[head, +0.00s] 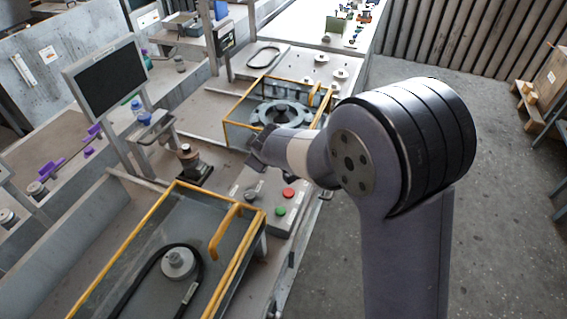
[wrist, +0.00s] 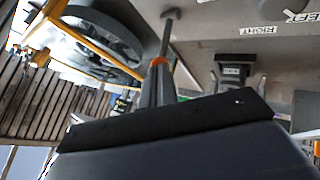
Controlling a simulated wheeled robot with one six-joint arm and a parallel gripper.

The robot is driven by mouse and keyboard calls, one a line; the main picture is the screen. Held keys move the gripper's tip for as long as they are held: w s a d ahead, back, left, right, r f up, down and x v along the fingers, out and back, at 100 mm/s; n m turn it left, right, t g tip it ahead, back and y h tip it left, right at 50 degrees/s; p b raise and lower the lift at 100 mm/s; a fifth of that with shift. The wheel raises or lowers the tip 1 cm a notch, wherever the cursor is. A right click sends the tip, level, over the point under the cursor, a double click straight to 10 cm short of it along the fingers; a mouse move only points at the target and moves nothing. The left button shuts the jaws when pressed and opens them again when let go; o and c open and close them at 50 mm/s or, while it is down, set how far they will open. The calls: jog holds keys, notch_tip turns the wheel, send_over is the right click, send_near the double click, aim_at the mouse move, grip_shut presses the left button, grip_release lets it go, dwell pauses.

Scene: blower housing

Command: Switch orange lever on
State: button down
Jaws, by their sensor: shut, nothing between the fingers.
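My gripper (head: 262,148) is at the middle of the head view, above the bench between the yellow-framed fixture and the control box (head: 268,205). In the wrist view my gripper (wrist: 158,78) appears as narrow grey fingers with orange edges, closed together with nothing held. A thin grey rod with a wider end (wrist: 169,14) shows just beyond the fingertips; I cannot tell whether they touch it. I cannot clearly pick out an orange lever. An orange-yellow handle (head: 226,232) stands on the near framed cover, left of the control box.
The control box carries a red button (head: 288,193), a green button (head: 280,211) and a dark knob (head: 251,193). A dark ring (head: 280,112) sits inside the far yellow frame. A monitor (head: 107,78) stands at left.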

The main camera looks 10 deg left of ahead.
jog(key=shift+w+a+b, duration=0.1)
jog(key=shift+a+b, duration=0.25)
jog(key=shift+a, duration=0.3)
jog(key=shift+r, duration=0.15)
jog(key=shift+r+p, duration=0.6)
jog(key=shift+r, duration=0.05)
jog(key=a+r+v, duration=0.1)
jog(key=a+v, duration=0.1)
jog(key=v, duration=1.1)
jog(key=shift+r, duration=0.4)
